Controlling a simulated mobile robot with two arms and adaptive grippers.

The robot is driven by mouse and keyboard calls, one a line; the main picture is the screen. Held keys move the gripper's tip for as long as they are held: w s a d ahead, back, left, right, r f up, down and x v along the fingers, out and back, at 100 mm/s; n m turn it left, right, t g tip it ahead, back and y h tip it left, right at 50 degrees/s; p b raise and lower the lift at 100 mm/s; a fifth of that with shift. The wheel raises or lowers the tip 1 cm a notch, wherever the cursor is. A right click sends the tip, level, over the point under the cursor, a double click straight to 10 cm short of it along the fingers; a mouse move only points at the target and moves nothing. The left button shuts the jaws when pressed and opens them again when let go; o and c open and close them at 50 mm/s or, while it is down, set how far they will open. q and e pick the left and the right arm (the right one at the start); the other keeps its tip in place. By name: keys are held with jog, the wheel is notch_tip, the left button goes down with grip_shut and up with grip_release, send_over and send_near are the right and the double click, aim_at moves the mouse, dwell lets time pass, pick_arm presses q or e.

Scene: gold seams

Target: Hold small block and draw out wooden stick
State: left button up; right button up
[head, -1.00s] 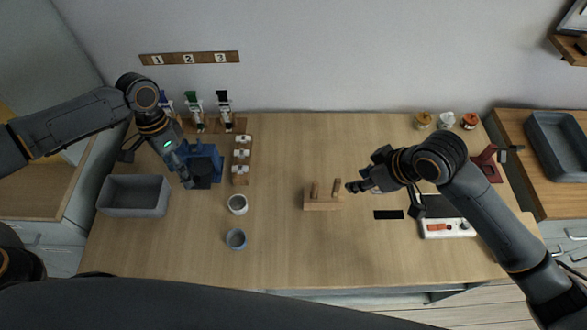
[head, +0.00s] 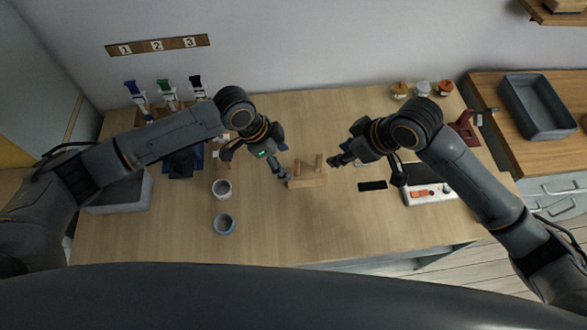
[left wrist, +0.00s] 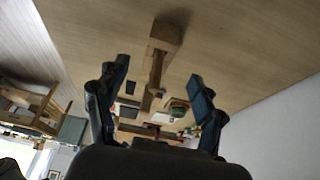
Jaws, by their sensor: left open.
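My left gripper (head: 284,173) is open just left of the block. The left wrist view shows its two spread fingers (left wrist: 158,92) with the block (left wrist: 163,38) and a stick (left wrist: 155,72) in line with the gap between them. I cannot tell from these views whether the fingers touch it.
A white cup (head: 222,188) and a blue-grey cup (head: 224,224) stand left of the block. A black strip (head: 372,185) and a white device (head: 432,192) lie to the right. Several small jars (head: 422,88) stand at the back right. The table front is clear.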

aim_at(297, 174)
pick_arm(q)
jog(key=x, duration=0.9)
jog(key=shift+f, duration=0.25)
